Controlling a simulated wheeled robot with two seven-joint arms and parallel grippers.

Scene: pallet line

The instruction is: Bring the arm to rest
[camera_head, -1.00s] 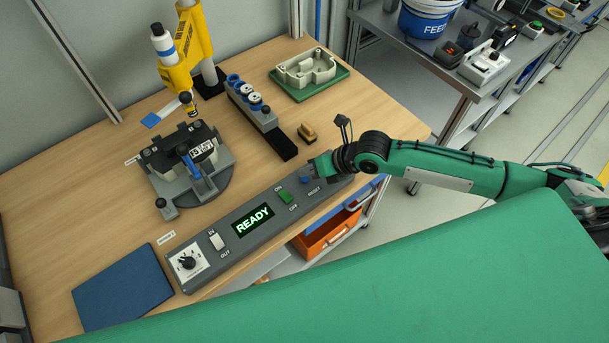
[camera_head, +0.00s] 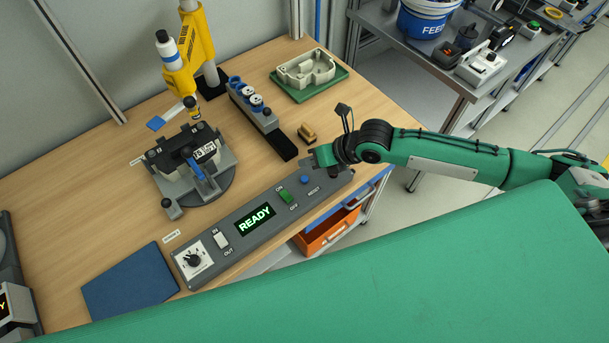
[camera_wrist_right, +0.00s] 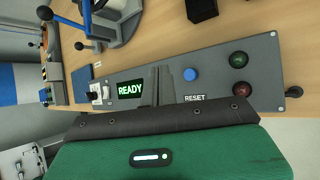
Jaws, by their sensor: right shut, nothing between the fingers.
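My right arm (camera_head: 440,158) comes in from the right, and its gripper (camera_head: 312,160) is over the right end of the grey control panel (camera_head: 235,252). The gripper is shut and empty. In the right wrist view the closed fingers (camera_wrist_right: 158,84) are above the panel, between the green READY display (camera_wrist_right: 130,89) and the blue RESET button (camera_wrist_right: 190,74). In the head view the blue button (camera_head: 304,180) shows just below the gripper. I cannot tell the exact height of the fingers over the panel. My left gripper is not in view.
A clamp fixture (camera_head: 190,170) with a dark part stands on the wooden table (camera_head: 80,210), under a yellow tool (camera_head: 183,70). A green tray with a pale housing (camera_head: 305,70) is at the back. An orange bin (camera_head: 325,235) sits below the table edge. A blue mat (camera_head: 130,285) lies front left.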

